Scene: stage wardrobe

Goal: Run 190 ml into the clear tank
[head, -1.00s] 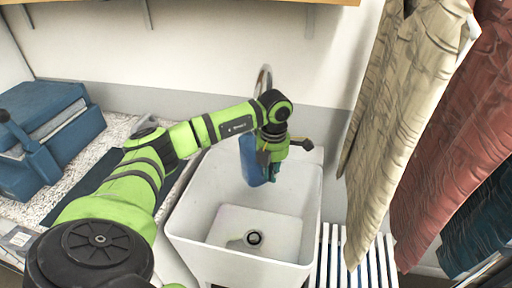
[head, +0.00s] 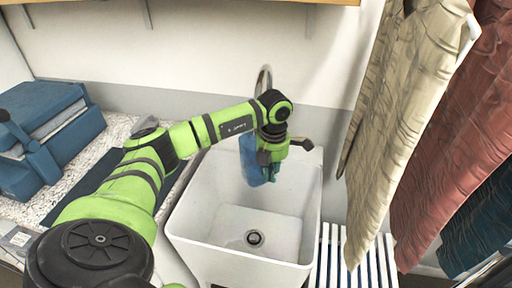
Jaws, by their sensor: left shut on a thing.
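My left gripper (head: 274,168) is shut on a blue container (head: 249,158) and holds it upright over the back of a white sink (head: 206,198). The gripper hides much of the container. I cannot tell whether it is the clear tank, or its fill level. A metal tap (head: 264,76) rises behind my gripper, and its spout is mostly hidden by my arm. A dark knob (head: 303,144) sticks out right of the gripper. My right gripper is not in view.
The sink floor is bare around its drain (head: 254,238). A blue case (head: 55,120) stands on the speckled counter at left. A beige garment (head: 405,120) and a red garment (head: 455,150) hang at right. A white slatted rack (head: 345,262) stands right of the sink.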

